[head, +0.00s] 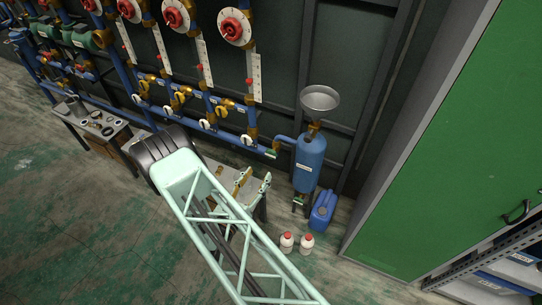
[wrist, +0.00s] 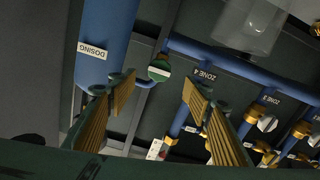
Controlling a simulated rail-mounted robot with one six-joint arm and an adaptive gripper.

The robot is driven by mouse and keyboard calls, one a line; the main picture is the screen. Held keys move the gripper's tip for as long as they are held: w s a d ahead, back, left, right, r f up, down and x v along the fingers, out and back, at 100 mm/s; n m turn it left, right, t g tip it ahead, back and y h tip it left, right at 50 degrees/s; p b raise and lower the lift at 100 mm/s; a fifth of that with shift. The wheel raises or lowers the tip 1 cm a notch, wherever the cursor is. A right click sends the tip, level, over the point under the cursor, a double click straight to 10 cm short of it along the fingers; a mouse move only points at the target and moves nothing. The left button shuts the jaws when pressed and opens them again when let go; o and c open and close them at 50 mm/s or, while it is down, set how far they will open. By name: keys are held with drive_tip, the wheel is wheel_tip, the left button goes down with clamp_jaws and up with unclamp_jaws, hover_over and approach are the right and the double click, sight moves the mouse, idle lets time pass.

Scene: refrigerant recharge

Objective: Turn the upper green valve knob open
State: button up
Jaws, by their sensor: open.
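The upper green valve knob (head: 271,153) sits on the blue pipe just left of the blue tank (head: 310,160). In the wrist view the green knob (wrist: 159,69), with a pale band across it, shows beyond the gap between my fingertips. My gripper (wrist: 158,91) is open and empty, its gold-padded fingers on either side of the view of the knob, with no visible contact. The tank, labelled DOSING, shows upside down at upper left in the wrist view (wrist: 100,28). A lower green knob (head: 298,201) is under the tank in the head view.
A metal funnel (head: 320,97) tops the tank. White-handled valves (wrist: 267,123) line the pipework. A green cabinet (head: 440,150) stands at right.

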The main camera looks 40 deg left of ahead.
sight(270, 156)
drive_tip(key=shift+b+x, duration=0.7)
drive_tip(key=shift+x, duration=5.75)
drive_tip(key=shift+d, duration=0.1)
drive_tip(key=shift+c, duration=0.4)
drive_tip(key=c, duration=0.8)
